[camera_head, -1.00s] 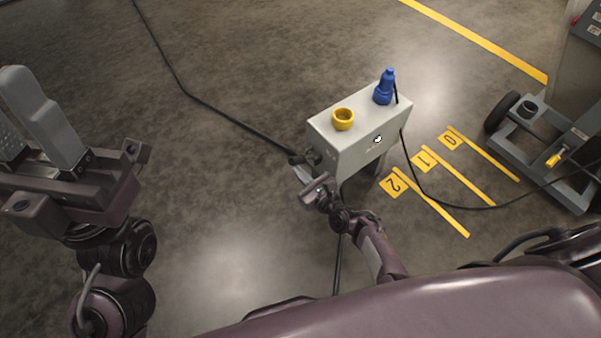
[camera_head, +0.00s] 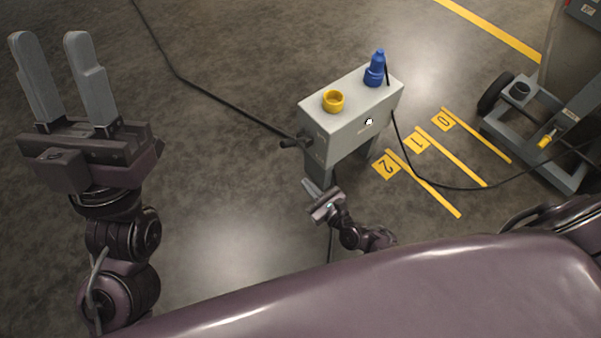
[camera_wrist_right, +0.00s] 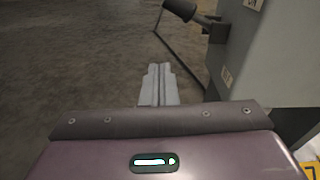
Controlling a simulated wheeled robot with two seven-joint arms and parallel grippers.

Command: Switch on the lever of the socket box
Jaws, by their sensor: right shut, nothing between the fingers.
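The grey socket box (camera_head: 335,132) stands on legs in the middle of the head view, with a yellow socket and a blue plug on top. Its dark lever (camera_head: 290,142) sticks out leftward from the left end face. In the right wrist view the lever (camera_wrist_right: 182,11) is at the top, between two small labels on the box. My right gripper (camera_head: 306,184) is shut and empty, below and nearer than the lever, apart from it. Its fingers (camera_wrist_right: 158,68) lie together in the wrist view. My left gripper (camera_head: 52,38) is open and empty at the far left, fingers upright.
A black cable (camera_head: 215,105) runs on the floor toward the box's left end. Another cable (camera_head: 425,175) runs from its right side. Yellow floor stripes (camera_head: 435,190) and a wheeled grey cart (camera_head: 530,150) are at the right. Floor left of the box is mostly clear.

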